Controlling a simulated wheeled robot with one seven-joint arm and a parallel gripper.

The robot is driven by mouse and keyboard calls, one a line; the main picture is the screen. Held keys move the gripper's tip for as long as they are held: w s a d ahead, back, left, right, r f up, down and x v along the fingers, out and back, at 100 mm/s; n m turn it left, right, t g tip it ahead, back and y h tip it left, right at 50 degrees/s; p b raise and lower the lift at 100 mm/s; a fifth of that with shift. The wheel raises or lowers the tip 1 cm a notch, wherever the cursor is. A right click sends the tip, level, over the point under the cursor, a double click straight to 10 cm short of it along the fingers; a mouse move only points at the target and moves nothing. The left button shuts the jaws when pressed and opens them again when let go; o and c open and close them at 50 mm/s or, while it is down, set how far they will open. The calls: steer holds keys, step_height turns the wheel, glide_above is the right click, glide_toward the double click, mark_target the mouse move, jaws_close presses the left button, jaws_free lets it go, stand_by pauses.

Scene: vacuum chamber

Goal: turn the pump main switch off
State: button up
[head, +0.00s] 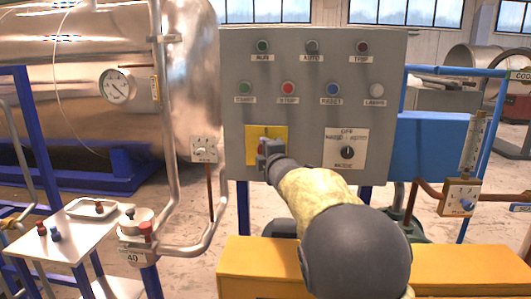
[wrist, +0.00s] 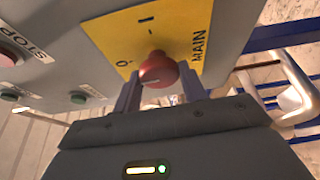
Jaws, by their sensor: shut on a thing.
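The pump main switch is a red knob (wrist: 158,68) on a yellow plate (wrist: 185,32) marked I, O and MAIN. In the wrist view, the I lies above the knob and the O to its left. My gripper (wrist: 160,80) has one finger on each side of the knob and is shut on it. In the head view, my gripper (head: 268,148) is at the yellow plate (head: 251,133), low on the left of the grey panel (head: 315,110), and covers most of the knob. I cannot tell exactly which mark the knob points at.
Lamps and push buttons, including a red STOP button (head: 288,88), sit above the switch. A black selector knob (head: 347,152) is to its right. A yellow beam (head: 250,262) runs below.

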steer(key=o, duration=1)
steer(key=shift+a, duration=0.1)
steer(key=shift+c, duration=0.2)
steer(key=shift+s, duration=0.15)
steer(key=b+v, duration=0.4)
steer(key=v, duration=1.3)
steer(key=shift+b, duration=0.35)
steer(key=shift+s, duration=0.1)
